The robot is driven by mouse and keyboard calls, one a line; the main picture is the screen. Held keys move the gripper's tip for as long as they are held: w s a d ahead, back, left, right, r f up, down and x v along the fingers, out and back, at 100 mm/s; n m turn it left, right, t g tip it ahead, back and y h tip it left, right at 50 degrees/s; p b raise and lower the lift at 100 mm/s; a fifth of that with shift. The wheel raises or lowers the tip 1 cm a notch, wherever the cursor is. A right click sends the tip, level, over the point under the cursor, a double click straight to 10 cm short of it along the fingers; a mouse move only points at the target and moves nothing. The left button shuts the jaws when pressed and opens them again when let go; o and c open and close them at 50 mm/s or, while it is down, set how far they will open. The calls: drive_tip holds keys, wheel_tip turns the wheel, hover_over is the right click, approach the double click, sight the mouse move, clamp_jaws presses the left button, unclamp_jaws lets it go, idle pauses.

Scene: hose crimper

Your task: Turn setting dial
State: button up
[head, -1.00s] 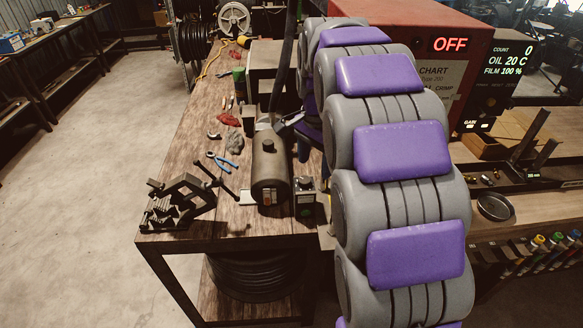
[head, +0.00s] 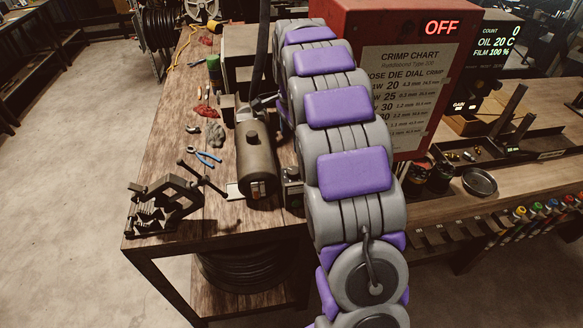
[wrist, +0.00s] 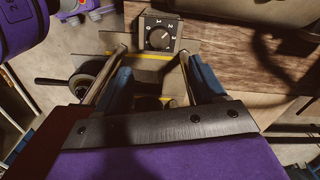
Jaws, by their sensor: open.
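The setting dial (wrist: 160,38) is a round black knob with a light pointer mark, on a dark square box with a marked scale, at the top middle of the wrist view. In the head view its small box (head: 293,188) shows at the bench edge, partly hidden by my arm. My gripper (wrist: 152,54) is open and empty. Its two fingers point toward the box, one to each side of the dial, and appear apart from it. The gripper itself is hidden or unclear in the head view.
A dark cylinder (head: 257,163), a vise-like clamp (head: 160,203) and blue pliers (head: 208,157) are on the wooden bench left of the dial box. A red cabinet (head: 385,28) with a crimp chart and an OFF display stands behind my arm. Floor at left is clear.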

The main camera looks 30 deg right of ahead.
sight(293, 170)
wheel_tip(293, 170, down, 12)
drive_tip(key=shift+d+f+b, duration=0.15)
drive_tip(key=shift+f+b, duration=0.1)
drive_tip(key=shift+b, duration=0.35)
drive_tip(key=c, duration=1)
drive_tip(key=shift+r, duration=0.15)
drive_tip(key=shift+c, duration=0.3)
